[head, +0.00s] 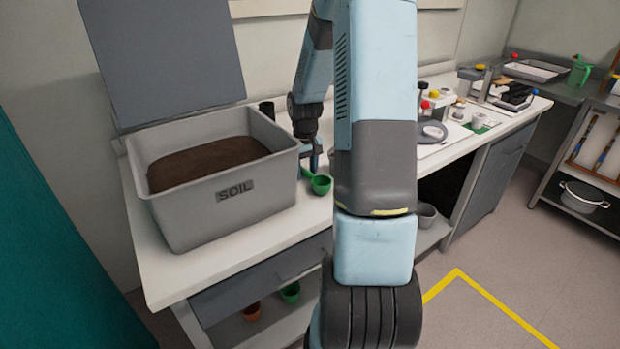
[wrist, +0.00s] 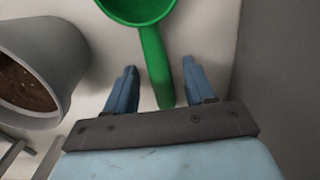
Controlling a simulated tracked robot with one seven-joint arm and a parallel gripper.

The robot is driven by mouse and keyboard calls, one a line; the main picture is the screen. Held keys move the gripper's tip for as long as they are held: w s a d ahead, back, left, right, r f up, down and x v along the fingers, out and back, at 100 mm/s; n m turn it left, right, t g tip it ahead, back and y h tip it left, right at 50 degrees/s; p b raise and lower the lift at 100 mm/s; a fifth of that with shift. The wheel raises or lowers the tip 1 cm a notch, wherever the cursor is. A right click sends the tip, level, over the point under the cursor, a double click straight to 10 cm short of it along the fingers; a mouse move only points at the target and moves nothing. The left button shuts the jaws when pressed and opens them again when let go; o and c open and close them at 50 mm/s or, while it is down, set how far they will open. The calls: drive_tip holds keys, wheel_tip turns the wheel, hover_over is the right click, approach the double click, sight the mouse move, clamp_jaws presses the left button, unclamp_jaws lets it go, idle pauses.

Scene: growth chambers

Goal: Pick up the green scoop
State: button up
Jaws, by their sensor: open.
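The green scoop (head: 320,184) lies on the white bench top beside the soil bin. In the wrist view its bowl (wrist: 138,8) is at the top edge, partly cut off, and its handle (wrist: 155,65) points down towards my gripper. My gripper (wrist: 160,78) is open, with one finger on each side of the handle and a gap on both sides. In the head view my gripper (head: 310,160) reaches down over the bench at the scoop, and my arm hides part of the area right of it.
The grey soil bin (head: 240,207) stands left of the scoop, close to my gripper. A grey pot with soil (wrist: 50,50) stands left of my fingers in the wrist view. Several tools and containers stand farther right along the bench.

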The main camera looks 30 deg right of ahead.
sight(305, 170)
clamp_jaws()
idle(0.6)
wheel_tip(305, 170, up, 10)
idle(0.6)
